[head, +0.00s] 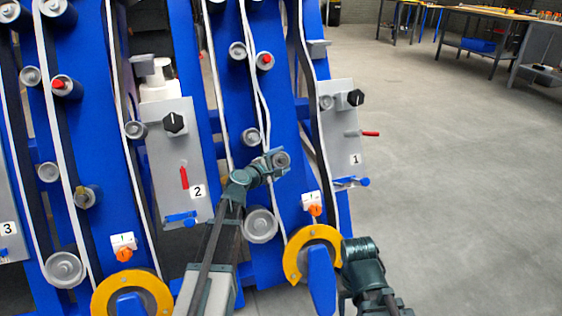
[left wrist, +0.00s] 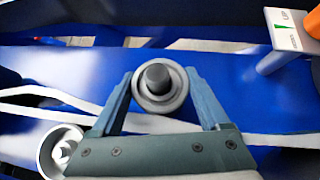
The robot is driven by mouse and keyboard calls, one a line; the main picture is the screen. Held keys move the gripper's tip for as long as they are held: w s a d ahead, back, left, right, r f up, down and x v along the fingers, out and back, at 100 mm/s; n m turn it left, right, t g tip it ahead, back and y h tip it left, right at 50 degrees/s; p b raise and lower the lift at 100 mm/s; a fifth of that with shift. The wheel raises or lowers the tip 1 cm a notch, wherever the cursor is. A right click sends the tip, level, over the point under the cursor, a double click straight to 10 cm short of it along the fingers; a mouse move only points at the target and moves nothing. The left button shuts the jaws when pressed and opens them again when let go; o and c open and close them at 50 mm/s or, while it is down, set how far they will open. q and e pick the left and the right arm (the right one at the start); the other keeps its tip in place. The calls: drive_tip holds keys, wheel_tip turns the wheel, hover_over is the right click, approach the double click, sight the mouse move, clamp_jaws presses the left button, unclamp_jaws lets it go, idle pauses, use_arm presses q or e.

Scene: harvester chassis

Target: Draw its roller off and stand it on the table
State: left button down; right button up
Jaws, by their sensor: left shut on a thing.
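My left gripper (head: 271,163) reaches up to the blue chassis panel marked 1 (head: 235,95) in the head view and is shut on a small grey roller (head: 281,159). In the left wrist view, its two blue-grey fingers (left wrist: 160,92) clasp the roller (left wrist: 157,88) from both sides, and a dark round stub shows at the roller's centre. I cannot tell whether the roller is still seated or clear of the panel. White belts (left wrist: 130,120) run close by.
A larger grey roller (head: 260,224) sits below the left gripper. A yellow ring guard (head: 313,254) and a grey control box (head: 341,130) with a red lever are to the right. A wooden-topped table (head: 487,12) stands far back right, with open floor before it.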

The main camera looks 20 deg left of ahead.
use_arm(q)
drive_tip(key=shift+s+r, duration=0.1)
drive_tip(key=s+d+r+p, duration=0.5)
drive_tip(key=s+p, duration=0.1)
drive_tip(key=s, duration=0.2)
drive_tip(key=shift+s+d+r, duration=0.2)
drive_tip(key=shift+d+r, duration=0.2)
idle(1.7)
idle(0.3)
